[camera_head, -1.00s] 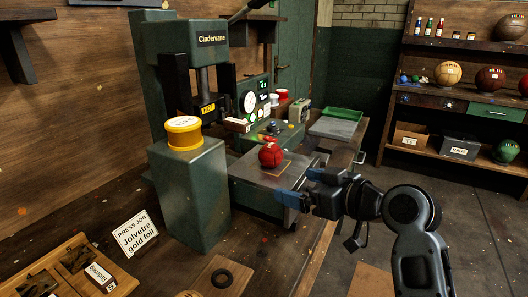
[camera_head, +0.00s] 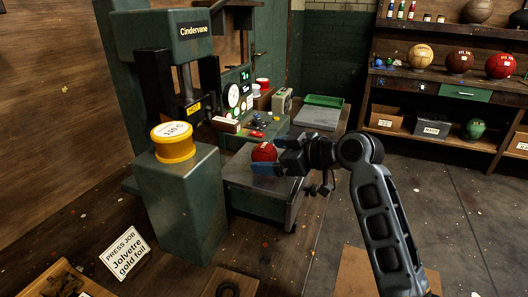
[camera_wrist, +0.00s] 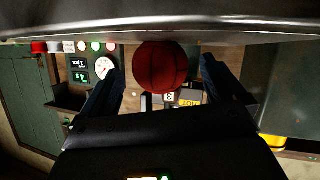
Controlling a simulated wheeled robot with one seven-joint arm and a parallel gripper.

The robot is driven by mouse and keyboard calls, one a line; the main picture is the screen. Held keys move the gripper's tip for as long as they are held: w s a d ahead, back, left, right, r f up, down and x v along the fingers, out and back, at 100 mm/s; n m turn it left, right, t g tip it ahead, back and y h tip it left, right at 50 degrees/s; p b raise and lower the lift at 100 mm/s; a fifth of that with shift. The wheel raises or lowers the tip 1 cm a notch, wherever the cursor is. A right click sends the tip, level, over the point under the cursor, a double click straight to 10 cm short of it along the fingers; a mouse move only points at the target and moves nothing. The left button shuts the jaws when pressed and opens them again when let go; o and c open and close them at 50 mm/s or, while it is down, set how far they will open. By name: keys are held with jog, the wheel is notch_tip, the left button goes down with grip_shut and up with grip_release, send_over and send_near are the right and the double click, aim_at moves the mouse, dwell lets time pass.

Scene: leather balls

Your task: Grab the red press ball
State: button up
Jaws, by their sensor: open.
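The red press ball (camera_head: 264,152) sits on the metal plate (camera_head: 246,184) of the green press. My gripper (camera_head: 268,168) is just in front and to the right of the ball, and its blue fingers reach toward it. In the wrist view the red ball (camera_wrist: 160,66) appears between the two spread fingers, with a gap on each side. My gripper (camera_wrist: 160,85) is open and holds nothing. In the head view the near finger overlaps the lower edge of the ball.
A green press (camera_head: 160,50) with a yellow cylinder (camera_head: 174,143) stands left of the ball. A control panel (camera_head: 236,90) is behind it. A green tray (camera_head: 324,101) lies at the back. Shelves with other balls (camera_head: 459,61) stand at the far right.

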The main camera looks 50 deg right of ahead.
jog(key=shift+w+f, duration=0.2)
jog(key=shift+w, duration=0.25)
jog(key=c, duration=1.2)
